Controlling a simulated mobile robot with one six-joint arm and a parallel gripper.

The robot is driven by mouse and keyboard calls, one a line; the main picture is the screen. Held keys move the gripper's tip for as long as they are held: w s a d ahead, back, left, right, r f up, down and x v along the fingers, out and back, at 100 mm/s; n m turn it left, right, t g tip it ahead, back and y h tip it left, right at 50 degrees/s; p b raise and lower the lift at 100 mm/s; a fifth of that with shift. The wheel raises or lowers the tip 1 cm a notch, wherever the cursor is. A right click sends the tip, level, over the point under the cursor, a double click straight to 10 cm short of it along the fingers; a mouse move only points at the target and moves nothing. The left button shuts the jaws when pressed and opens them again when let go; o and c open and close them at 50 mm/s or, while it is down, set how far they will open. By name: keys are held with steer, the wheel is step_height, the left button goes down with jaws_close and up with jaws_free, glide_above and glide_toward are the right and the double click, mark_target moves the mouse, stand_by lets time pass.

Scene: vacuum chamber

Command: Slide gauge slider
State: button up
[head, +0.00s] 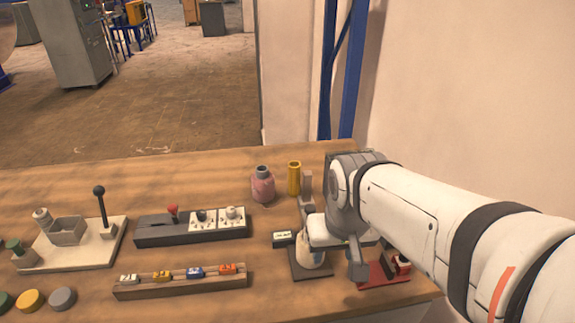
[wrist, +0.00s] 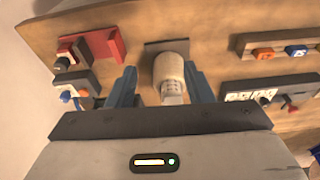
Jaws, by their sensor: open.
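I cannot tell for certain which thing is the gauge slider. A wooden rail (head: 185,286) carries a row of small coloured blocks, among them yellow (head: 162,276), blue (head: 195,272) and orange (head: 228,268). Part of this row shows at the upper right in the wrist view. A small dark box with a pale display (head: 283,237) stands right of the rail. My gripper (wrist: 160,69) is open, its blue-grey fingers on either side of a cream cylinder (wrist: 170,70). The cylinder has a dark square base (wrist: 160,45). My arm partly hides it in the head view.
A dark panel (head: 160,238) with a red knob stands behind the rail. A pink jar (head: 263,187) and a yellow cylinder (head: 294,178) stand at the back. A red block (head: 372,282) is close on the right. A lever board (head: 88,252) is at the left.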

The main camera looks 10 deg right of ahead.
steer(key=w+r+m+g+p, duration=0.1)
steer(key=w+r+m+p, duration=0.3)
steer(key=w, duration=0.4)
step_height(320, 180, up, 3)
steer(key=m+g+p, duration=0.1)
steer(key=m, duration=0.3)
glide_above(310, 207)
steer(key=shift+s, duration=0.25)
steer(key=shift+w+f, duration=0.1)
steer(key=shift+w, duration=0.05)
steer(key=shift+f, duration=0.3)
step_height(310, 207, down, 7)
steer(key=shift+f+p, duration=0.1)
steer(key=shift+p, duration=0.2)
jaws_close()
